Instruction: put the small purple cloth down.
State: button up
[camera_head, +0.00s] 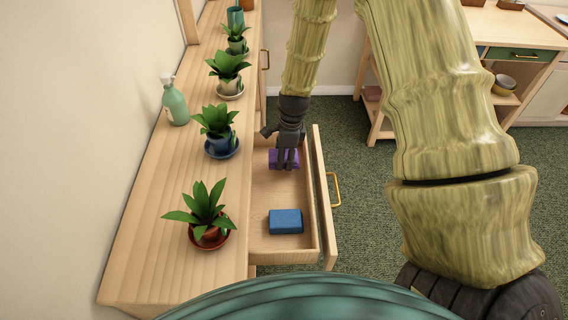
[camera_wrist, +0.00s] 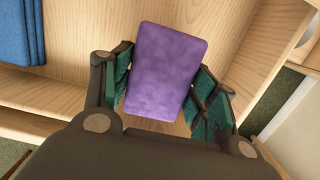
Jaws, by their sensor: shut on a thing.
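The small purple cloth (camera_head: 278,160) is a folded block held by my gripper (camera_head: 287,160), over or in the open drawer (camera_head: 266,241). In the wrist view the purple cloth (camera_wrist: 164,72) sits between both fingers of my gripper (camera_wrist: 166,92), which are shut on its sides. Wooden drawer boards (camera_wrist: 80,45) show behind it. I cannot tell if the cloth touches the drawer bottom. The drawer's gold handle (camera_head: 334,189) faces right.
A blue cloth (camera_head: 286,221) lies in the near part of the drawer and shows at the wrist view's upper left (camera_wrist: 20,32). Potted plants (camera_head: 206,212) and a green pump bottle (camera_head: 174,103) stand on the wooden top (camera_head: 165,190). Another wooden unit (camera_head: 455,80) stands at right.

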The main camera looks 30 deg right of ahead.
jog(key=shift+f+p, duration=0.6)
jog(key=shift+f, duration=1.55)
jog(key=o, duration=0.9)
jog(key=shift+f, duration=0.15)
jog(key=shift+f+b, duration=0.15)
jog(key=shift+b, duration=0.35)
jog(key=r, duration=0.7)
jog(key=d+r+b, duration=0.1)
jog(key=r, duration=0.3)
jog(key=shift+s, duration=0.15)
jog(key=shift+r, duration=0.1)
